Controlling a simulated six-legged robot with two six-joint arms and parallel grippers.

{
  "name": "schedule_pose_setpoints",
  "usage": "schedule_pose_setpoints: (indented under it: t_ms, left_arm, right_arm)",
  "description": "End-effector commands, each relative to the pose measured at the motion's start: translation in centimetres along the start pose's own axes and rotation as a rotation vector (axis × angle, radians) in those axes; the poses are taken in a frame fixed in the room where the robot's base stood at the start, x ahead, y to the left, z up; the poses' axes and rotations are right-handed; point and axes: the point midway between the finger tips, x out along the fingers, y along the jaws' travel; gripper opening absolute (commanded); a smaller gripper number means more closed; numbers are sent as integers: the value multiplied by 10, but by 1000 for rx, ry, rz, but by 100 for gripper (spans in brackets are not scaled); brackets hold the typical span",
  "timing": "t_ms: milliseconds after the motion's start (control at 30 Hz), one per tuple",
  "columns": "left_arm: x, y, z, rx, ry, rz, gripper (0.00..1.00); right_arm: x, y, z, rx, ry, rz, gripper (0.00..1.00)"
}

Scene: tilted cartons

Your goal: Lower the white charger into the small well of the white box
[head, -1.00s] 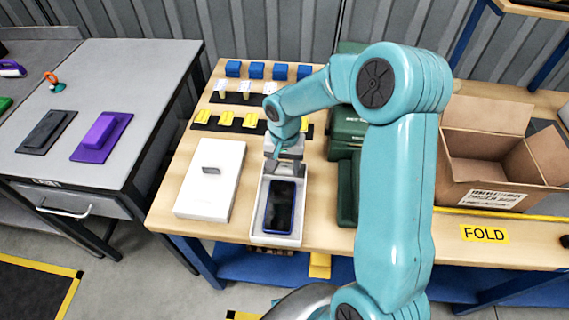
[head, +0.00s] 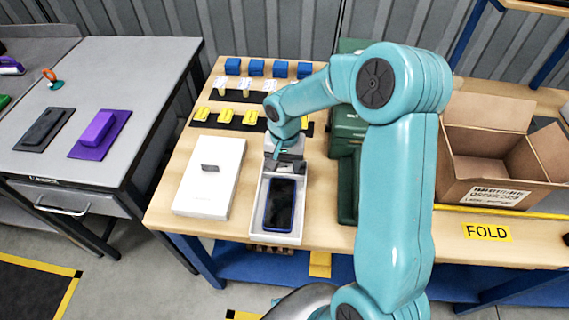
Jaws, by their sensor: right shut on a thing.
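The open white box (head: 258,229) stands near the front edge of the wooden table. A dark phone with a blue edge (head: 280,205) lies in its larger well. The small well is at the far end of the box, largely covered by my right gripper (head: 283,164). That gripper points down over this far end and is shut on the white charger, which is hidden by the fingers. I cannot tell whether the charger touches the well floor. My left gripper is not in view.
The white lid (head: 209,177) lies left of the box. Dark green cases (head: 347,150) stand close to its right. Behind are rows of yellow pieces (head: 226,116), white pieces (head: 245,84) and blue blocks (head: 256,68). An open carton (head: 490,170) stands at the right.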

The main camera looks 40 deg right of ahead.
Motion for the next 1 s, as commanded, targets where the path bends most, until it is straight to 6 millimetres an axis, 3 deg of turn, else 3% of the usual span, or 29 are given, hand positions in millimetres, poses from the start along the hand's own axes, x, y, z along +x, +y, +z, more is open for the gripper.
schedule_pose_setpoints:
  t_ms: [400, 433, 500, 700, 733, 767, 800, 1000]
  left_arm:
    - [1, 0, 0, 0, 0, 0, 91]
    - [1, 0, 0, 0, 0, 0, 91]
    - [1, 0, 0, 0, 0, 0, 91]
    - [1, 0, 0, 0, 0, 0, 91]
    - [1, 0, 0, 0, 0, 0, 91]
    - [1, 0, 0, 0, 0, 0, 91]
    - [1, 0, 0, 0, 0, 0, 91]
    - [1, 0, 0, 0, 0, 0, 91]
  right_arm:
    - [1, 0, 0, 0, 0, 0, 24]
    - [1, 0, 0, 0, 0, 0, 61]
    - [1, 0, 0, 0, 0, 0, 84]
    - [1, 0, 0, 0, 0, 0, 84]
    - [1, 0, 0, 0, 0, 0, 81]
    - [1, 0, 0, 0, 0, 0, 71]
    - [1, 0, 0, 0, 0, 0, 69]
    - [1, 0, 0, 0, 0, 0, 69]
